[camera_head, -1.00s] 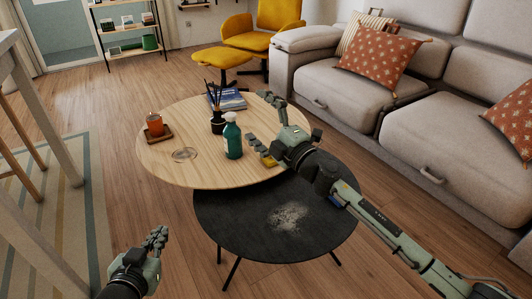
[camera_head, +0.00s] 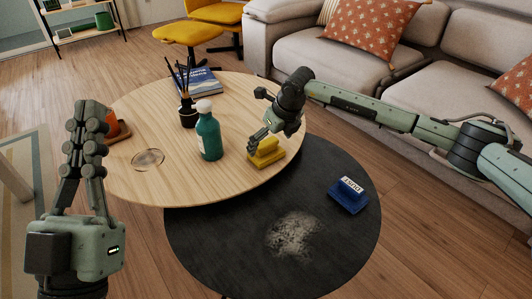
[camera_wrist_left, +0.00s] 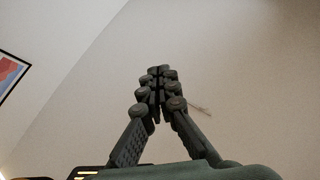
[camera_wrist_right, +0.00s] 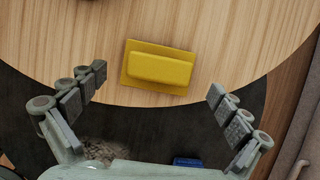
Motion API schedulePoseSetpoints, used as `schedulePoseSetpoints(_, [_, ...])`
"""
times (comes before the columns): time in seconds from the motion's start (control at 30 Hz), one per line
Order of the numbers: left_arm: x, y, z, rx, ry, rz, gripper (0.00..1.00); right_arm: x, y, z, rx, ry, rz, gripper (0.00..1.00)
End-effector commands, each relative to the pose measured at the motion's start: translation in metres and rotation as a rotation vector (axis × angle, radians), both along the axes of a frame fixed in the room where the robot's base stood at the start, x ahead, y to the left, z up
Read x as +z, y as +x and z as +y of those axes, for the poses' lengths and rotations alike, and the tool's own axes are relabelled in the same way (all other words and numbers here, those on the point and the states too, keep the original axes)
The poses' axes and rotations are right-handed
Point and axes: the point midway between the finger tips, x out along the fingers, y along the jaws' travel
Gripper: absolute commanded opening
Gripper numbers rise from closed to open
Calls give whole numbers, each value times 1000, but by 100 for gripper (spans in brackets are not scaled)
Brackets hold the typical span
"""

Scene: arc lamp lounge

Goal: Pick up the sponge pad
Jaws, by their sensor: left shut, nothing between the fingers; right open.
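The sponge pad (camera_head: 266,151) is yellow and lies on the wooden table near its right front edge. In the right wrist view the sponge pad (camera_wrist_right: 160,67) lies flat, just ahead of the fingertips. My right gripper (camera_head: 262,138) is just above and beside it. In the right wrist view the right gripper (camera_wrist_right: 157,80) is open, its fingers wide to either side of the pad, with nothing held. My left gripper (camera_head: 90,125) is raised at the left, shut and empty. In the left wrist view the left gripper (camera_wrist_left: 158,85) points at a bare wall.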

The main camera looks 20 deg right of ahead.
Motion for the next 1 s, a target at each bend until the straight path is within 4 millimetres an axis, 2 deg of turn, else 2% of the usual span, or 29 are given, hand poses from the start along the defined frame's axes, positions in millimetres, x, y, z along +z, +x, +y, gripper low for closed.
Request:
schedulePoseSetpoints(0.03, [0, -2, 1, 3, -7, -21, 0, -10, 3, 3, 1, 1, 2, 100])
schedulePoseSetpoints(0.2, [7, -7, 5, 7, -25, -77, 0, -29, 11, 6, 1, 3, 1, 100])
schedulePoseSetpoints(0.5, [9, -9, 6, 8, -29, -90, 0, -32, 13, 7, 2, 3, 0, 99])
schedulePoseSetpoints(0.83, [8, -8, 6, 7, -28, -89, 0, -32, 13, 7, 2, 3, 0, 58])
schedulePoseSetpoints(1.0, [8, -8, 6, 7, -28, -88, 0, -32, 13, 7, 2, 3, -1, 55])
